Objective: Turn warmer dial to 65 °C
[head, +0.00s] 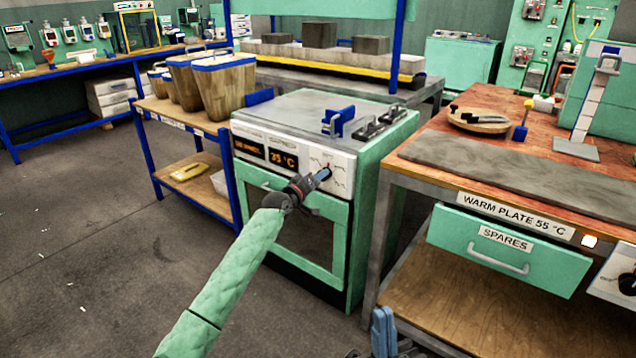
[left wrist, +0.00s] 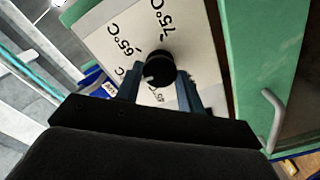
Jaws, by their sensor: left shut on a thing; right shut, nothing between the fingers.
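The warmer (head: 345,245) is a green oven-like cabinet with a white front panel. Its orange display (head: 283,160) reads about 35 °C. My left gripper (head: 324,173) is at the right part of that panel, shut on the dial, which it mostly hides in the head view. In the left wrist view the round black dial (left wrist: 158,66) sits between the fingertips of my left gripper (left wrist: 158,85). Printed marks for 65 °C and 75 °C show around it; others are partly covered. My right gripper (head: 385,333) is shut and empty at the bottom of the head view.
A workbench (head: 480,185) with a grey plate, a "WARM PLATE 55 °C" label and a "SPARES" drawer (head: 508,250) stands right of the warmer. A shelf cart (head: 180,120) with wooden bins stands left. Handles and a blue clamp-like part (head: 338,120) are on the warmer's top.

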